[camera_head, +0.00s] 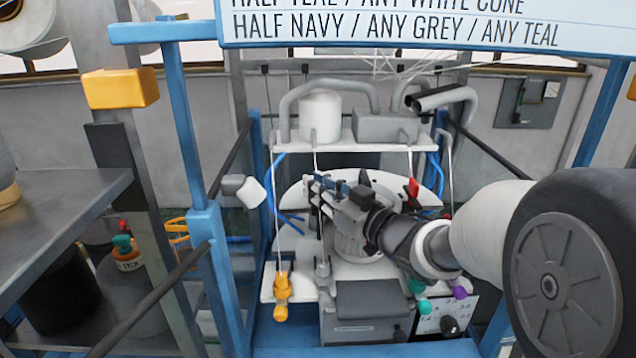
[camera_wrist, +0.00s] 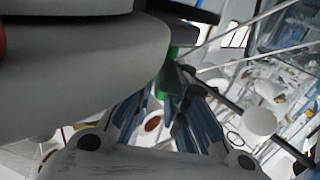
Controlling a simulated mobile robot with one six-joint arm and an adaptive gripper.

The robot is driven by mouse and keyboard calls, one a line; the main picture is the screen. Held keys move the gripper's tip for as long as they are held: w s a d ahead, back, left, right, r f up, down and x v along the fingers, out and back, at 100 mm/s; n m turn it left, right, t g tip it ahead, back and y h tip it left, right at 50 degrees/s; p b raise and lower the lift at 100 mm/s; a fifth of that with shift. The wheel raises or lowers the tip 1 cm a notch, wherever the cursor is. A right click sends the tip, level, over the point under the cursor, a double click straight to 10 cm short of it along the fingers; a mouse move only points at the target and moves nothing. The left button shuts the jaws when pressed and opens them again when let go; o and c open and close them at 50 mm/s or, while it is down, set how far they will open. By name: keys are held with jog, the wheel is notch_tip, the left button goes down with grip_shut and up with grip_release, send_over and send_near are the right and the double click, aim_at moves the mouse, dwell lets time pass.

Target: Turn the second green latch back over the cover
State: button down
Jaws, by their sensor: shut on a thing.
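A small green latch (camera_wrist: 171,78) shows in the wrist view, beside the edge of a large grey rounded part (camera_wrist: 80,60) that may be the cover. My gripper (camera_wrist: 168,100) is shut on the green latch; its fingertips come together around it. In the head view my gripper (camera_head: 330,190) reaches in from the right over the white round plate (camera_head: 290,200) of the knitting machine. The green latch cannot be made out there, as my gripper and wrist hide that part. Whether the latch lies over the cover cannot be told.
A blue frame post (camera_head: 222,275) stands left of the machine. A white shelf (camera_head: 345,143) with a white cone (camera_head: 320,117) spans above my gripper, with thin rods and yarns around it. An orange-yellow handle (camera_head: 281,290) hangs at the front left. A control box (camera_head: 446,320) sits below my arm.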

dwell(0.4)
jog(key=c, duration=1.7)
grip_release()
jog(key=v, duration=1.2)
